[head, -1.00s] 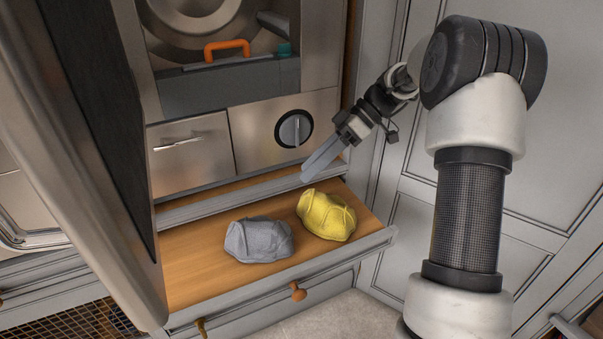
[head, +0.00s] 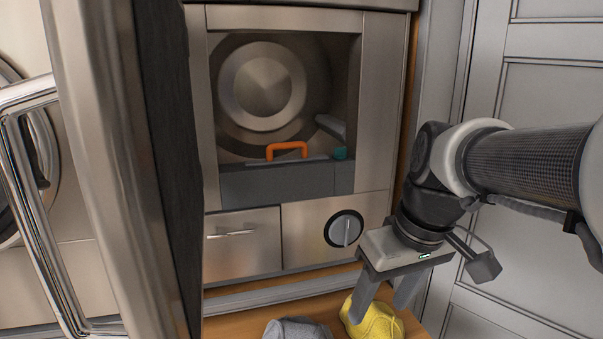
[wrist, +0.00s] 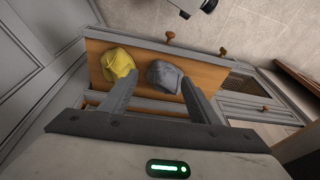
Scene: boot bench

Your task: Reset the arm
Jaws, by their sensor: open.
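My gripper (head: 380,304) points down over the pulled-out wooden drawer (head: 240,325) at the lower right of the head view. Its two fingers are apart with nothing held between them. A yellow cap-like cloth item (head: 378,325) lies in the drawer behind the fingertips, partly cut off by the frame's edge. A grey one (head: 297,329) lies to its left. In the wrist view, the yellow item (wrist: 118,64) and the grey item (wrist: 164,75) lie beyond the open fingers (wrist: 158,88). The fingers look apart from both.
A steel machine with an open front compartment (head: 262,85) stands behind the drawer; an orange handle (head: 287,148) and a dial (head: 344,229) show on it. An open steel door (head: 105,150) fills the left. Grey panelled doors (head: 545,95) stand at the right.

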